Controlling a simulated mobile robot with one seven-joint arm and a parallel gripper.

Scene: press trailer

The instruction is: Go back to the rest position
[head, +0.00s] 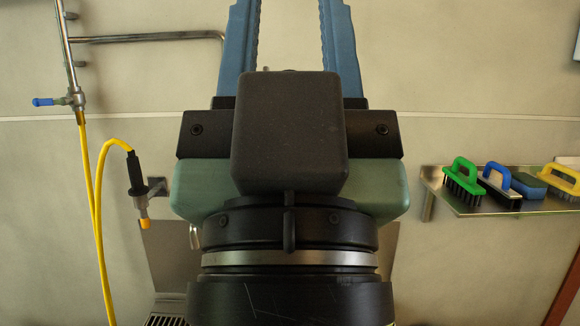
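My gripper (290,40) fills the middle of the head view, pointing up in the picture. Its two blue fingers are spread well apart. Only the wall shows between them, so it is open and empty. The fingertips run out of the top of the frame. The dark wrist housing hides much of what lies behind it.
A yellow hose (100,215) with a black spray nozzle (134,172) hangs on the wall at the left, below a blue-handled valve (58,101). A metal shelf (470,206) at the right holds several brushes, including a green one (463,178). The wall between is largely clear.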

